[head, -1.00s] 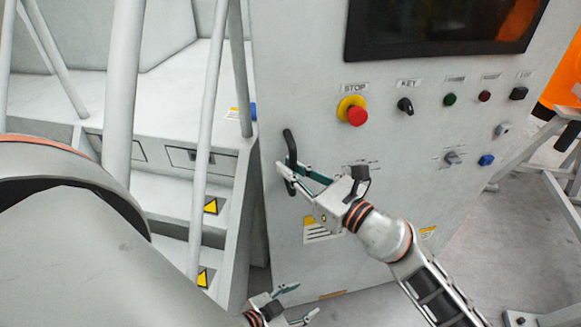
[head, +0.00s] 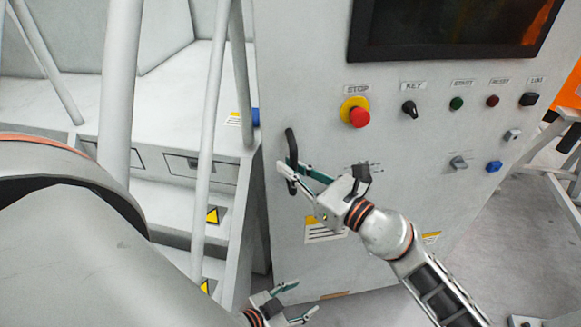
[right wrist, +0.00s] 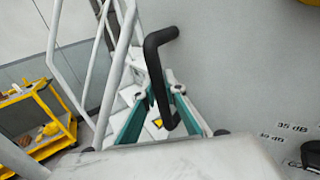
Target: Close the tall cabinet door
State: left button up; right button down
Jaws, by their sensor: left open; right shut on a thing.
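The tall cabinet door (head: 315,120) is a light grey panel with a dark screen at its top and a row of switches. It stands at an angle to the machine frame on its left. Its black bar handle (head: 291,150) is near the door's left edge. My right gripper (head: 287,174) is shut on the handle's lower part. In the right wrist view the handle (right wrist: 157,75) passes between the two teal fingers (right wrist: 154,108). My left gripper (head: 301,300) is open and empty at the bottom edge of the head view, below the handle.
A red stop button (head: 359,117) and a black key switch (head: 410,109) project from the door. Grey steps with drawers (head: 200,167) and slanted rails (head: 209,130) stand at left. A yellow cart (right wrist: 45,125) shows in the right wrist view.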

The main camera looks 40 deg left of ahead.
jog(key=shift+w+d, duration=0.2)
jog(key=shift+w, duration=0.1)
jog(key=c, duration=2.1)
grip_release()
jog(key=shift+d, duration=0.1)
jog(key=shift+s, duration=0.15)
jog(key=d, duration=0.4)
jog(key=s+d, duration=0.1)
jog(key=d, duration=0.2)
jog(key=s+d, duration=0.1)
jog(key=d, duration=0.3)
jog(key=shift+d, duration=0.35)
